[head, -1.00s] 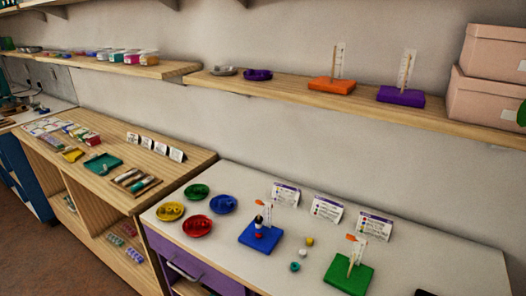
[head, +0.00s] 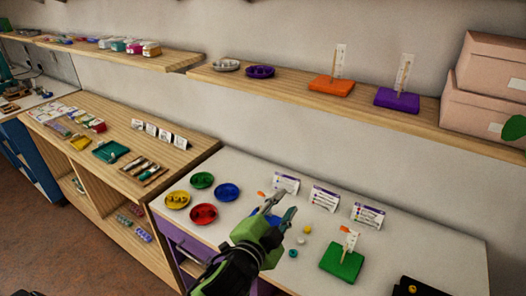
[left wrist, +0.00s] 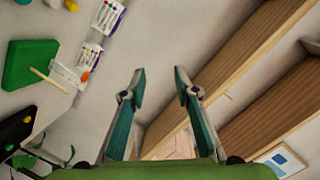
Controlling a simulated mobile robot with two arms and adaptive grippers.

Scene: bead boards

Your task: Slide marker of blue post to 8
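The blue post board (head: 258,217) stands on the white table in the head view, almost fully hidden behind my left gripper. Its orange marker (head: 261,194) shows just left of the fingers; its post, beads and scale numbers cannot be seen. My left gripper (head: 281,205) is in front of and over the blue board in the head view, fingers apart and empty. In the left wrist view the two fingers (left wrist: 159,74) are also spread with nothing between them. My right gripper is in neither view.
A green board (head: 341,262) with a post and scale stands to the right. Loose yellow (head: 307,229), white (head: 301,240) and teal (head: 293,253) beads lie between. Printed cards (head: 324,198) stand behind. Coloured dishes (head: 203,214) are at the left. A shelf (head: 290,94) runs above.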

